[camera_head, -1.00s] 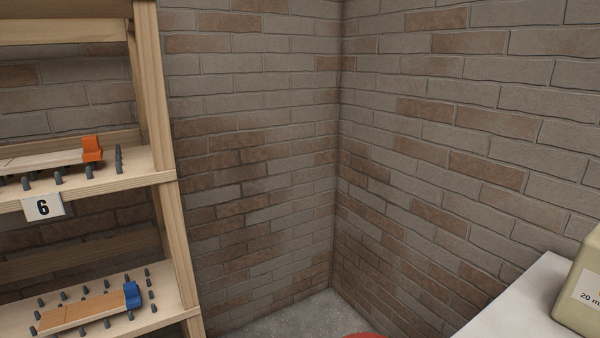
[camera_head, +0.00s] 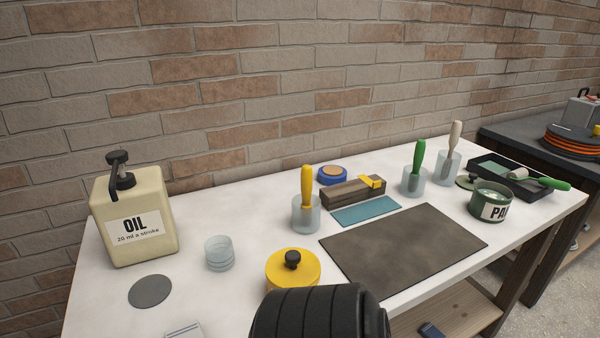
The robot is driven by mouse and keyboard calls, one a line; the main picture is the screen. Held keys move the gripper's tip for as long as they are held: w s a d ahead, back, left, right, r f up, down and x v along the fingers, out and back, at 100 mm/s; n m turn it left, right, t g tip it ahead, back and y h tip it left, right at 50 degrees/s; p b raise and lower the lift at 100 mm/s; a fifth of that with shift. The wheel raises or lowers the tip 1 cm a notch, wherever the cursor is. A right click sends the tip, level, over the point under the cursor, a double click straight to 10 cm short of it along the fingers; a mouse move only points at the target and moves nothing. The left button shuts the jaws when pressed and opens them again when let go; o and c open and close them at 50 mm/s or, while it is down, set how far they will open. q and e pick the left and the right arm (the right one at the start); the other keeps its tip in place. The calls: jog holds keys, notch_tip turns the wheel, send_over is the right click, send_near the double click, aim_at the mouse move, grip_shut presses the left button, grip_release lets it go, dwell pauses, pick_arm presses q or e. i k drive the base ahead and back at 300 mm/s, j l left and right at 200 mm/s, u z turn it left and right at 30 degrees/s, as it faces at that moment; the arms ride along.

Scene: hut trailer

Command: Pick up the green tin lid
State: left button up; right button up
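The green tin lid (camera_head: 466,182) is a flat green disc with a black knob. It lies on the white bench top at the right, beside and behind the open green tin (camera_head: 490,207), which has a pale label starting "PA". The tin partly hides the lid's right side. Neither of my grippers shows in the head view, so their state cannot be seen.
On the white bench (camera_head: 88,285) stand an oil can (camera_head: 150,225), a yellow lidded tin (camera_head: 297,265), and glass jars with a yellow (camera_head: 307,190), a green (camera_head: 418,160) and a white (camera_head: 455,138) handle. A black tray (camera_head: 540,190) is right of the lid. A dark mat (camera_head: 400,245) lies flat.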

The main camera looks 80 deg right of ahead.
aim_at(468, 181)
jog(key=z, duration=3.8)
